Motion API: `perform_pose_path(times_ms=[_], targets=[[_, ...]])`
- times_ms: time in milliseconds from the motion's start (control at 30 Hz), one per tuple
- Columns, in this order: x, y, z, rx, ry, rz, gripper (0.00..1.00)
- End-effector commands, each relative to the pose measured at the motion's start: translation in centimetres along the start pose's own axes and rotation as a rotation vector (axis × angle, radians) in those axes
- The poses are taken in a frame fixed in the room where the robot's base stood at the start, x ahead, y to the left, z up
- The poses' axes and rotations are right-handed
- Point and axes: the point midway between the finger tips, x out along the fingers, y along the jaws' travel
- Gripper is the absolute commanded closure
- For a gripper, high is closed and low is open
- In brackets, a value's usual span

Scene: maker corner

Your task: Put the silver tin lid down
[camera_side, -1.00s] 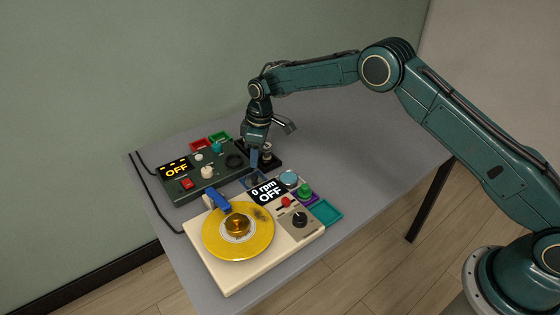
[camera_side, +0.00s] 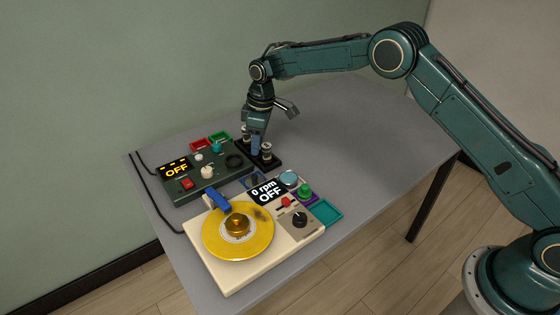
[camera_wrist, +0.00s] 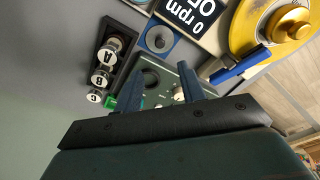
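A pale silvery disc (camera_side: 289,178), which looks like the tin lid, lies at the far right corner of the cream turntable box (camera_side: 225,283). My gripper (camera_side: 256,153) points down above the table beside the black jar rack, left of and apart from the disc. In the wrist view, my gripper's two dark blue fingers (camera_wrist: 166,82) stand apart with nothing visible between them. I cannot make out the disc for certain in the wrist view.
The black rack (camera_wrist: 119,75) with jars lettered A, B and C is close to my fingers. A dark green control box (camera_side: 180,198) reads OFF. The turntable carries a yellow disc (camera_side: 262,235). A teal tray (camera_side: 325,211) is at right. The table's far right (camera_side: 350,125) is clear.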

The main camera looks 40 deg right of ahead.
Motion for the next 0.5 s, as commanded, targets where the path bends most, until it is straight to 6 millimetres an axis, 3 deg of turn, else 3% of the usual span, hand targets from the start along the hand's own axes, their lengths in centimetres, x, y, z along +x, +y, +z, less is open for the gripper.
perform_pose_path(times_ms=[267, 500], targets=[[-2.1, 0.0, 0.4, 0.022, 0.01, 0.01, 0.6], [-7.8, -0.5, 2.2, 0.087, 0.036, 0.036, 0.6]])
